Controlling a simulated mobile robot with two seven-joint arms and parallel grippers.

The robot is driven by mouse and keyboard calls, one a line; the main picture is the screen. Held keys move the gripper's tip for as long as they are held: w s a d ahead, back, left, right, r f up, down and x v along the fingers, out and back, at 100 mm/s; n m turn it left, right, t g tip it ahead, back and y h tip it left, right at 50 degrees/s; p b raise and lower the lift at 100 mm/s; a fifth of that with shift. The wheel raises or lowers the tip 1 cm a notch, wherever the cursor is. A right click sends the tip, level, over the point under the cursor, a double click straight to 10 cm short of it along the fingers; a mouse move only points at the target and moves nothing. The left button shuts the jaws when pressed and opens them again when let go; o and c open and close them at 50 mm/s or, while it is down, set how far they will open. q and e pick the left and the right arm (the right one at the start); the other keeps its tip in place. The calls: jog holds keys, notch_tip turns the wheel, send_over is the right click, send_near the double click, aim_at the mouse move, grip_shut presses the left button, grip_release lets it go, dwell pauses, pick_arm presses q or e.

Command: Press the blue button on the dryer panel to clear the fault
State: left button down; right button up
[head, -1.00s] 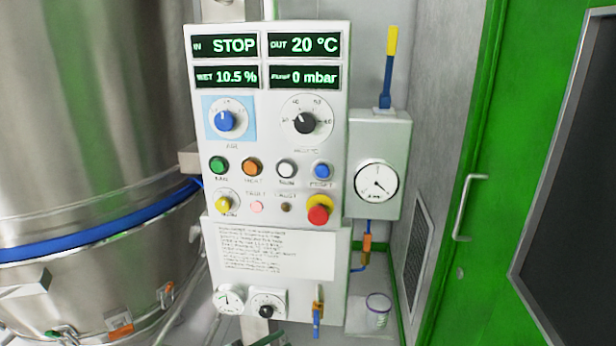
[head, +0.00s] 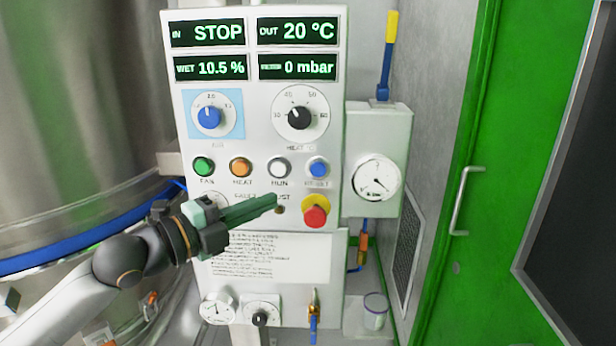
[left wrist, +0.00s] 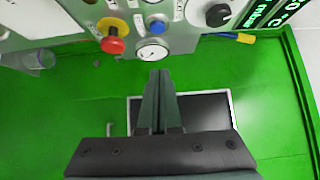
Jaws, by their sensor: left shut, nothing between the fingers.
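The dryer panel (head: 250,110) is a white upright box with displays reading STOP, 20 °C, 10.5 % and 0 mbar. The blue button (head: 318,168), labelled RESET, is at the right end of the button row, above the red knob on a yellow base (head: 315,214). The blue button also shows in the left wrist view (left wrist: 157,26). My left gripper (head: 274,203) is shut and empty, its fingertips below and left of the blue button, apart from it in the picture. My right gripper is out of view.
Green, orange and white buttons (head: 279,168) stand left of the blue one. A blue knob (head: 208,117) and a black knob (head: 300,117) sit above. A gauge box (head: 378,140) is to the right, then a green door (head: 470,120). A steel vessel (head: 80,110) stands left.

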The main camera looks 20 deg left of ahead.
pick_arm(q)
jog(key=shift+w, duration=0.1)
jog(key=p, duration=0.3)
send_near(324, 171)
jog(key=w+d, duration=0.1)
jog(key=d, duration=0.3)
jog(key=w, duration=0.3)
jog(key=shift+a+r+p, duration=0.1)
jog(key=shift+a+p, duration=0.2)
jog(key=shift+a, duration=0.1)
jog(key=shift+w+a, duration=0.15)
jog(key=shift+w, duration=0.35)
